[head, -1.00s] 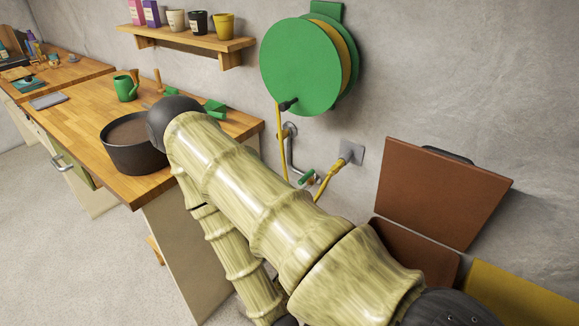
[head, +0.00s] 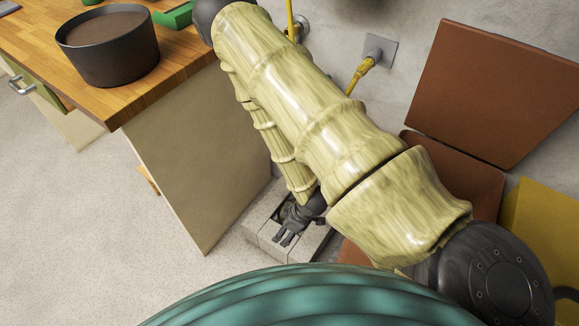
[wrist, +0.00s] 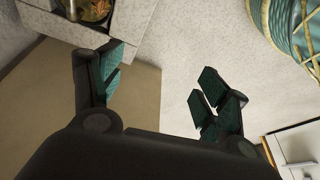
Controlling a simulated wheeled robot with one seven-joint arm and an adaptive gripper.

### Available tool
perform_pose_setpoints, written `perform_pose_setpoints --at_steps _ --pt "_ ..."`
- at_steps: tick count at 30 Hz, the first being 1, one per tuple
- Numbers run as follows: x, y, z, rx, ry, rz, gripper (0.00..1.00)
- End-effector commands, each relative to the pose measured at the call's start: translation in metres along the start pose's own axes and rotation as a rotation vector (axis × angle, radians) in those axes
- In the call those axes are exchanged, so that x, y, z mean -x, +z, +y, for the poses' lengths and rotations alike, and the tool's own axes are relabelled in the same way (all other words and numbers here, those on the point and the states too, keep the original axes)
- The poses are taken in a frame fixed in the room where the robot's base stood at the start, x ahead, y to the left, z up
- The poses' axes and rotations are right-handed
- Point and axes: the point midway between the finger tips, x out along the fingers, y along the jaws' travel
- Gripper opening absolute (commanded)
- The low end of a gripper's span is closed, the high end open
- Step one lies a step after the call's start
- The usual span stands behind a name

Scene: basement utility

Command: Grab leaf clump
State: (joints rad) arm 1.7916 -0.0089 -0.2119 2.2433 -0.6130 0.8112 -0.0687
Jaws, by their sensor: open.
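A clump of mottled brown and green leaves (wrist: 97,9) shows at the top left of the wrist view, cut off by the frame edge. It lies in a dark-rimmed opening in a pale concrete block (wrist: 140,75). In the head view the block (head: 268,243) stands on the floor beside the bench's end panel; the leaves cannot be made out there. My gripper (head: 284,238) is over the block, pointing down. In the wrist view my gripper (wrist: 160,88) has its teal-padded fingers spread apart with nothing between them. The leaves are beyond the left finger, outside the gap.
The wooden bench (head: 120,105) with a dark pot (head: 108,50) stands at upper left. A brown open-lidded bin (head: 465,175) and a yellow one (head: 545,235) are at right. Floor at left is clear.

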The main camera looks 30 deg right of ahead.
Motion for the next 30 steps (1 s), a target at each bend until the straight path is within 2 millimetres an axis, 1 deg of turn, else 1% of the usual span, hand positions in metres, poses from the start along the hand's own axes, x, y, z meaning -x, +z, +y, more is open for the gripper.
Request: perform_pose_setpoints --at_steps 1,6,12,16,21,27,30 --pt "-0.024 -0.002 0.012 0.057 -0.009 0.021 0.76" --pt "-0.059 -0.014 0.042 0.252 -0.056 0.075 0.76" --pt "-0.092 -0.023 0.075 0.487 -0.117 0.116 0.76" --pt "-0.111 -0.026 0.096 0.64 -0.161 0.129 0.76" --pt "-0.131 -0.024 0.123 0.836 -0.226 0.128 0.76" --pt "-0.147 -0.017 0.157 1.06 -0.314 0.1 0.76" --pt "-0.151 -0.012 0.173 1.158 -0.359 0.077 0.76"
